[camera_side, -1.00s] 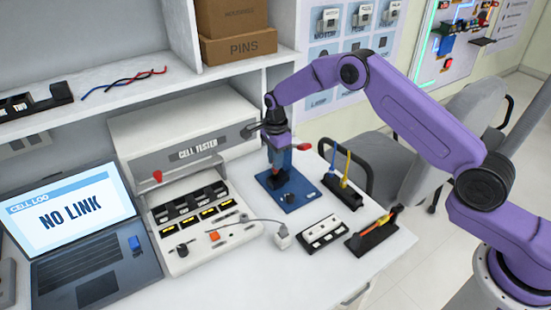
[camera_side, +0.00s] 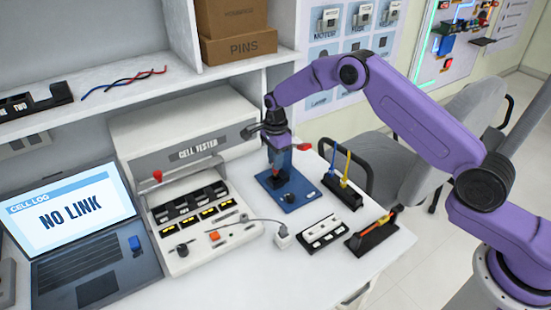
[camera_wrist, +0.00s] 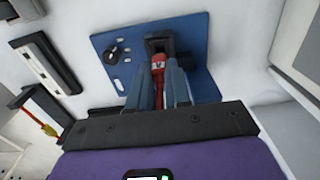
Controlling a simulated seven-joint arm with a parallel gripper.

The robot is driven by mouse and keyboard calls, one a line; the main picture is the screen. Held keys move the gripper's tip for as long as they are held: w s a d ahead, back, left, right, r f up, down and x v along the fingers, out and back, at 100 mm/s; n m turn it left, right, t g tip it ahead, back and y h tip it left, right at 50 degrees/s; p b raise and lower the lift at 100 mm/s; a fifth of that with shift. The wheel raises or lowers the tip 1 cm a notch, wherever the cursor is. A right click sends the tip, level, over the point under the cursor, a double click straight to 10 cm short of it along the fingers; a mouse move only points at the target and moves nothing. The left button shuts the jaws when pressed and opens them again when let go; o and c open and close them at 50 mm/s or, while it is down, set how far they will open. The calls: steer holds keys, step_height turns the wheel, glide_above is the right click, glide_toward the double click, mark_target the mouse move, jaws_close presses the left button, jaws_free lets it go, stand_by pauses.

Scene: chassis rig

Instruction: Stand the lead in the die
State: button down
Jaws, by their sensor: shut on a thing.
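My gripper (camera_wrist: 159,83) is shut on the red lead (camera_wrist: 158,68), which shows between the two blue-grey fingers in the wrist view. The lead's far end is at the near edge of a black block with a dark opening, which looks like the die (camera_wrist: 158,45), on a blue plate (camera_wrist: 199,28). I cannot tell whether the end is inside the opening or just in front of it. In the side view my gripper (camera_side: 279,172) points down, low over the blue plate (camera_side: 297,197). A bit of red shows at its fingertips, and the fingers hide most of the block.
The cell tester (camera_side: 200,205) and laptop (camera_side: 90,230) are to the left in the side view. A black rack with blue and yellow tools (camera_side: 343,190) and two smaller holders stand to the right.

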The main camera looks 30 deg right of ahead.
steer(key=shift+f, duration=1.45)
steer(key=c, duration=1)
jaws_free()
steer(key=shift+r, duration=0.1)
step_height(320, 180, up, 17)
steer(key=shift+r, duration=0.15)
